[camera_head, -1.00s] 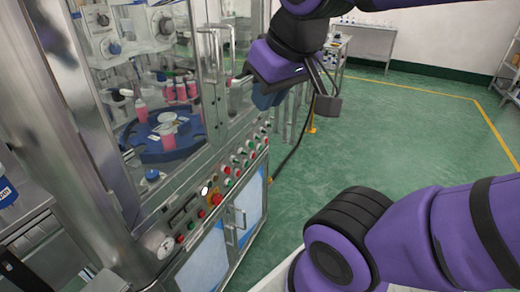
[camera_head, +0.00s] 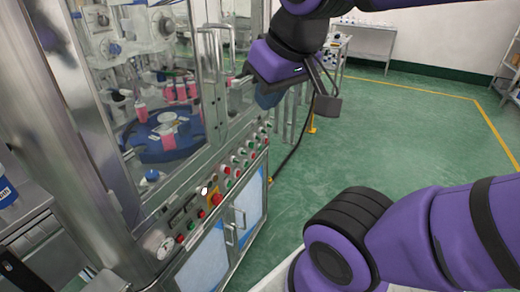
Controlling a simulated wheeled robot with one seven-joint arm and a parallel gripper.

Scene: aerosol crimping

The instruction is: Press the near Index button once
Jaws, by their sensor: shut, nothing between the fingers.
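The machine's sloped control panel (camera_head: 196,217) runs along its front below the glass, with several red, green and white buttons. A small white button or lamp (camera_head: 206,190) sits beside a red mushroom knob on a yellow plate (camera_head: 216,199). The labels are too small to read, so I cannot tell which button is the near Index one. My gripper (camera_head: 328,106) shows as a dark end below my purple wrist, at the right of the machine. It looks shut and empty. In the picture it is up and right of the button row, apart from the buttons. Its exact fingertips are hard to make out.
Behind the glass, a blue turntable (camera_head: 168,149) carries pink containers. Door handles (camera_head: 236,222) stick out from the cabinet under the panel. A steel post (camera_head: 85,120) stands at the left. The green floor (camera_head: 410,130) on the right is open.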

